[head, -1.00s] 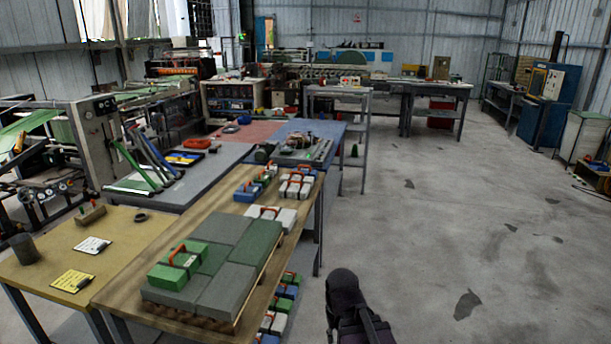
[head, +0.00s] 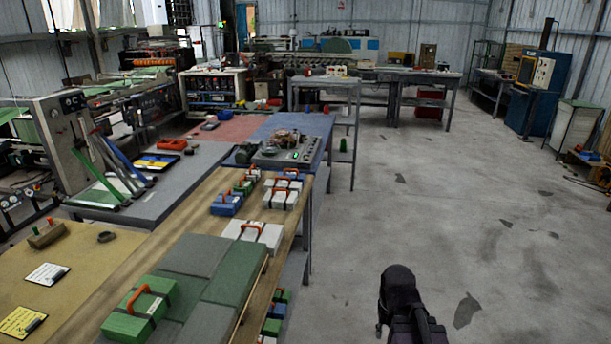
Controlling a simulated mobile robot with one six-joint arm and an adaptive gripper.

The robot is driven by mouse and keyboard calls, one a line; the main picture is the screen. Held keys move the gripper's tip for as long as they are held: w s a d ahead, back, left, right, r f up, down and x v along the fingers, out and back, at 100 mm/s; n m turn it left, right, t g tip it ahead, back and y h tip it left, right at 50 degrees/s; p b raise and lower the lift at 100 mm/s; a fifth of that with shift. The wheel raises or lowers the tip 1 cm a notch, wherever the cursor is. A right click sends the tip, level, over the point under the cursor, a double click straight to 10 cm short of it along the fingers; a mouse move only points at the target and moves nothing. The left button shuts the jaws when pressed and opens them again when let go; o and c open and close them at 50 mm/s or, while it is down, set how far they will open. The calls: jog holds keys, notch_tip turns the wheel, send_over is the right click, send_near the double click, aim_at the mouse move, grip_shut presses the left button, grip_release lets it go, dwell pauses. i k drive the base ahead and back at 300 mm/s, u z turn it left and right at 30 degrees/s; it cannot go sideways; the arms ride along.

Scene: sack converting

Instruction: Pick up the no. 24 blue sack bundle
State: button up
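A blue sack bundle (head: 226,204) with an orange-red handle and a dark band lies on the long wooden table, beside green and white bundles; any number on it is too small to read. Another blue bundle (head: 271,327) shows partly on the shelf below the table, at the bottom of the head view. Part of my dark arm shows at the bottom right, over the floor and apart from the table. My gripper's fingers are not in view, so what they hold cannot be seen.
Grey and green stacks with a green bundle (head: 140,308) fill the wooden table's near end. White bundles (head: 256,233) lie beyond. The concrete floor (head: 470,210) to the right is open.

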aim_at(297, 177)
jog(key=z, duration=0.45)
jog(key=i, duration=0.75)
jog(key=z, duration=0.45)
jog(key=i, duration=1.6)
jog(key=u, duration=0.9)
jog(key=i, duration=0.95)
jog(key=u, duration=0.5)
